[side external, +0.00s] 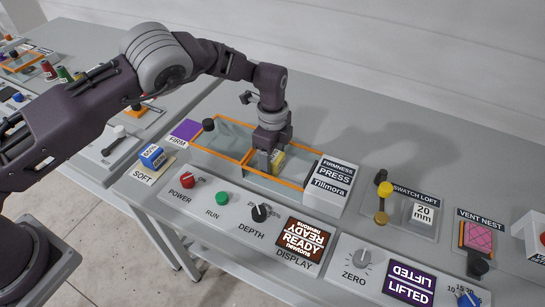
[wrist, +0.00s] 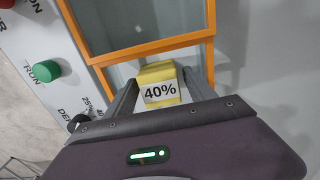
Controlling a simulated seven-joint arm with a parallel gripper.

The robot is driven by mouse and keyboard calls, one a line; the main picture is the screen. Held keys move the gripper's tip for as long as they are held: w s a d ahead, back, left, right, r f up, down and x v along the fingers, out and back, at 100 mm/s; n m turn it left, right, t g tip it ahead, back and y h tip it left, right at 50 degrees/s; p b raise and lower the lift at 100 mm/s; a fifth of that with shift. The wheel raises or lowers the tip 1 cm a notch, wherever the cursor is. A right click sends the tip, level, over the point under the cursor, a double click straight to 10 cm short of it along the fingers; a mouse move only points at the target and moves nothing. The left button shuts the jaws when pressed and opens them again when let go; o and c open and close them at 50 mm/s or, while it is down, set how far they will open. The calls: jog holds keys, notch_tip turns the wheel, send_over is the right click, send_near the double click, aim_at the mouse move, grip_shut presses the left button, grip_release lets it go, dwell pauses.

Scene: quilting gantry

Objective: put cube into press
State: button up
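A yellow cube (wrist: 160,85) marked 40% lies between my two fingers in the wrist view. In the side external view the cube (side external: 278,160) shows partly behind a finger, inside the orange-edged bay of the firmness press (side external: 333,178). My gripper (side external: 271,162) points down into this bay; it also shows in the wrist view (wrist: 161,80). The fingertips are close on both sides of the cube, but I cannot tell whether they touch it. A clear orange-framed panel (side external: 222,137) with a black knob is beside the bay on the left. The display (side external: 302,238) reads READY.
A blue cube (side external: 152,156) sits on the SOFT pad, beside the purple FIRM pad (side external: 186,130). POWER, RUN (side external: 222,198) and DEPTH (side external: 260,212) controls line the front. The swatch loft gauge (side external: 384,200) stands right of the press. Bare bench lies behind.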

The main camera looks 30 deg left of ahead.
notch_tip(320, 180, up, 12)
jog(key=shift+r, duration=0.2)
dwell(0.4)
jog(key=s+a+r+n+t+h, duration=0.1)
jog(key=s+a+r+n, duration=0.45)
jog(key=r, duration=0.45)
jog(key=s+a+r+n+t+h, duration=0.1)
jog(key=s+a+r+n, duration=0.4)
jog(key=r, duration=0.5)
jog(key=s+a+n+t+y, duration=0.1)
jog(key=s+a+n, duration=0.2)
jog(key=s, duration=0.9)
jog(key=s+a+f+n+t+y, duration=0.1)
jog(key=s+a+n+t, duration=0.1)
jog(key=s, duration=1)
jog(key=shift+s+a+n+t, duration=0.25)
jog(key=shift+a+n, duration=0.2)
jog(key=shift+n, duration=0.8)
